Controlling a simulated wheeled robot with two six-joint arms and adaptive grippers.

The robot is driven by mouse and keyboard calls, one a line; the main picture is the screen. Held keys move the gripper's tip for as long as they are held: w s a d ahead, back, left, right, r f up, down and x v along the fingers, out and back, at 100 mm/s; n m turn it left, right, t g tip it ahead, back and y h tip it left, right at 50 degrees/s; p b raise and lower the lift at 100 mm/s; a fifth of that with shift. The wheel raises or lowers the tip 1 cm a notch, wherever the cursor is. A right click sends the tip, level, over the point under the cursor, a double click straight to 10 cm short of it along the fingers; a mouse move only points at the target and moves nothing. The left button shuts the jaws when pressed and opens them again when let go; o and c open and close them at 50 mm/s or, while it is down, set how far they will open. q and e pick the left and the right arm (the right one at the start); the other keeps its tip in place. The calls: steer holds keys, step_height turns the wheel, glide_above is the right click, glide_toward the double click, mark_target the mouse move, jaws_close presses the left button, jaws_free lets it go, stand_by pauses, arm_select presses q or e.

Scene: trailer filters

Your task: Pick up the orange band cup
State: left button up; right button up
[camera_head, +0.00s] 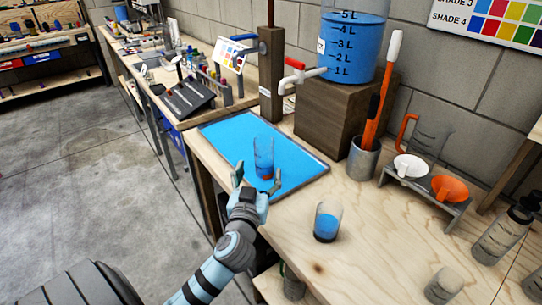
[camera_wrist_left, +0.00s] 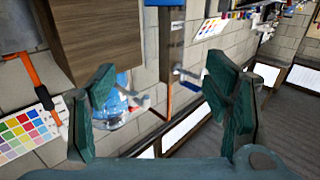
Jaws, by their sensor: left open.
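My left gripper (camera_head: 257,179) is open in front of the cup's lower part in the picture. One fingertip shows to each side of the cup; whether they reach around it I cannot tell. In the left wrist view my left gripper (camera_wrist_left: 165,100) has its green fingers wide apart, and I cannot make out the cup between them. My right gripper is not in view.
A second clear cup with blue liquid (camera_head: 327,222) stands to the right on the wooden bench. Behind are a wooden block (camera_head: 330,112) with a blue tank (camera_head: 352,40), a grey pot (camera_head: 362,160) and a funnel rack (camera_head: 440,198). The mat's left part is clear.

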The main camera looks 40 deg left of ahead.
mark_target(262, 154)
arm_select(q)
steer(key=w+a, duration=0.2)
steer(key=w, duration=0.1)
steer(key=shift+a+r, duration=0.2)
steer(key=shift+a, duration=0.1)
steer(key=x, duration=0.4)
steer(key=b+x, duration=0.1)
steer(key=x, duration=0.2)
steer(key=shift+w+d+f, duration=0.15)
steer(key=shift+f, duration=0.1)
steer(key=c, duration=1.3)
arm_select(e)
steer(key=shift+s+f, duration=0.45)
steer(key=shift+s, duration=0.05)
arm_select(q)
steer(key=shift+r, duration=0.15)
steer(key=shift+c, duration=0.2)
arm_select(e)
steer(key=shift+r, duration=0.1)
